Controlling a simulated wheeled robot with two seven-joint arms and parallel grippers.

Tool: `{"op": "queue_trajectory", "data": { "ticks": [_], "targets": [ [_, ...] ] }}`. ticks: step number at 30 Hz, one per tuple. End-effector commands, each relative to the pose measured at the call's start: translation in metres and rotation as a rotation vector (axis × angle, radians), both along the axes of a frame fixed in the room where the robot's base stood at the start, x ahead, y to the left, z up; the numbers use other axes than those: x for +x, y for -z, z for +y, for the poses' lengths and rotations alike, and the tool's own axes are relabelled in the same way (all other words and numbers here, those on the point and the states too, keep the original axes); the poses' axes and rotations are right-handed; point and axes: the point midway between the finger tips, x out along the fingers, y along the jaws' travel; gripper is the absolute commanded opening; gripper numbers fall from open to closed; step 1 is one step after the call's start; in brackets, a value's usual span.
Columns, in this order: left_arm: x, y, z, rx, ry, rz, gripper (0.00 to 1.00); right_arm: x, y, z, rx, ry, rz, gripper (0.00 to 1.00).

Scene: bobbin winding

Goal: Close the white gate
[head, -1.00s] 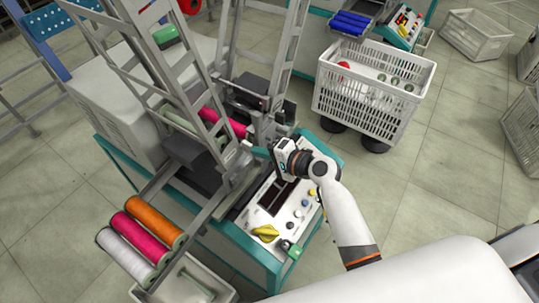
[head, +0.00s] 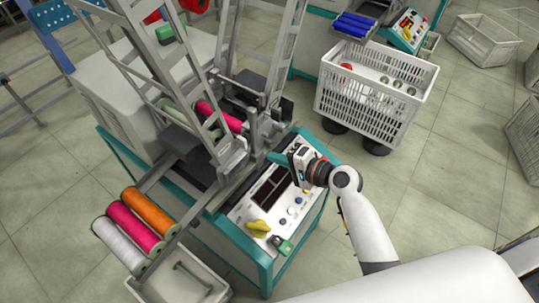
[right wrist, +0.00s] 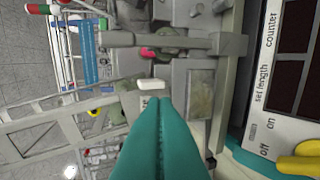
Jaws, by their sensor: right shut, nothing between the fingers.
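Two pale grey ladder-like frames rise from the winding machine in the head view, a left one (head: 165,68) leaning over the spools and a right one (head: 284,50). I cannot tell for certain which is the white gate. Part of a pale frame (right wrist: 45,135) also shows at the left in the right wrist view. My right gripper (head: 274,157) is above the control panel, right of the left frame's lower end. Its teal fingers (right wrist: 160,105) are shut and empty, pointing at a small white block (right wrist: 152,85); contact cannot be told. My left gripper is out of view.
The control panel (head: 252,209) with a yellow knob (head: 258,228) lies below my right gripper. Orange, pink and white spools (head: 136,224) stick out at the machine's lower left. A white crate (head: 372,100) stands behind right.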

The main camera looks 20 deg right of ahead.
Motion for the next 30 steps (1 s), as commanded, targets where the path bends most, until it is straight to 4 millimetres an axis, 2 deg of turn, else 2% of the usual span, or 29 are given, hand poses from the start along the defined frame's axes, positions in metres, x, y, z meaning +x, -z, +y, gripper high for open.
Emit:
{"op": "queue_trajectory", "data": {
  "ticks": [5, 10, 30],
  "targets": [
    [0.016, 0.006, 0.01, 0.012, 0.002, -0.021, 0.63, -0.024, -0.007, -0.019, -0.004, 0.0, 0.0, 0.0],
    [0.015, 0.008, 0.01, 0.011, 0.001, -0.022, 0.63, -0.039, -0.014, -0.031, -0.003, 0.0, 0.002, 0.0],
    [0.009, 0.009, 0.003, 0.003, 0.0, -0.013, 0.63, -0.044, -0.017, -0.034, -0.001, 0.0, 0.002, 0.0]
  ]
}}
